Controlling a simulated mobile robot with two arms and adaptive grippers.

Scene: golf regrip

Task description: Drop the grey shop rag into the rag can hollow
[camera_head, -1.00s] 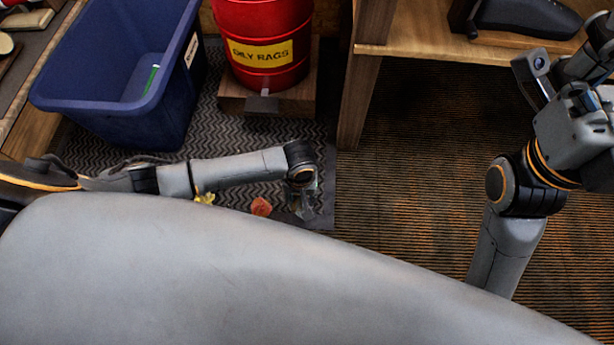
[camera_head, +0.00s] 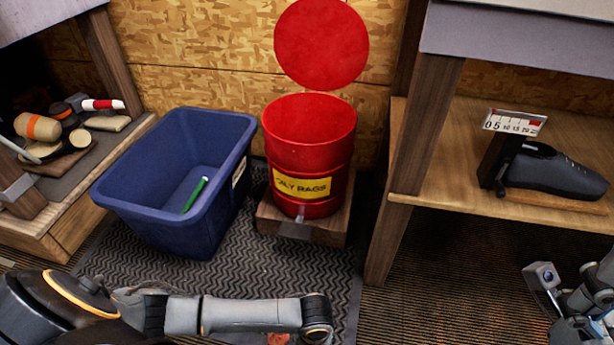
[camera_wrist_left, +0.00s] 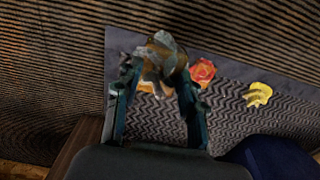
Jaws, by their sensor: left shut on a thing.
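The grey shop rag (camera_wrist_left: 165,48) is a crumpled grey piece with some brownish-orange on it in the left wrist view. My left gripper (camera_wrist_left: 160,72) has its two fingers closed on it, above the floor. In the head view the left gripper is out of sight below the frame; only my left forearm shows. The rag can (camera_head: 313,160) is a red drum labelled for oily rags, standing on a wooden block. Its round red lid (camera_head: 322,42) is raised, and its open hollow shows. My right gripper (camera_head: 600,270) is at the right edge, partly cut off.
A blue bin (camera_head: 165,215) holding a green marker (camera_head: 194,195) stands left of the can. A wooden shelf with a black shoe (camera_head: 555,180) is to the right. Orange (camera_wrist_left: 201,72) and yellow (camera_wrist_left: 258,95) crumpled pieces lie on the patterned mat (camera_head: 270,275).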

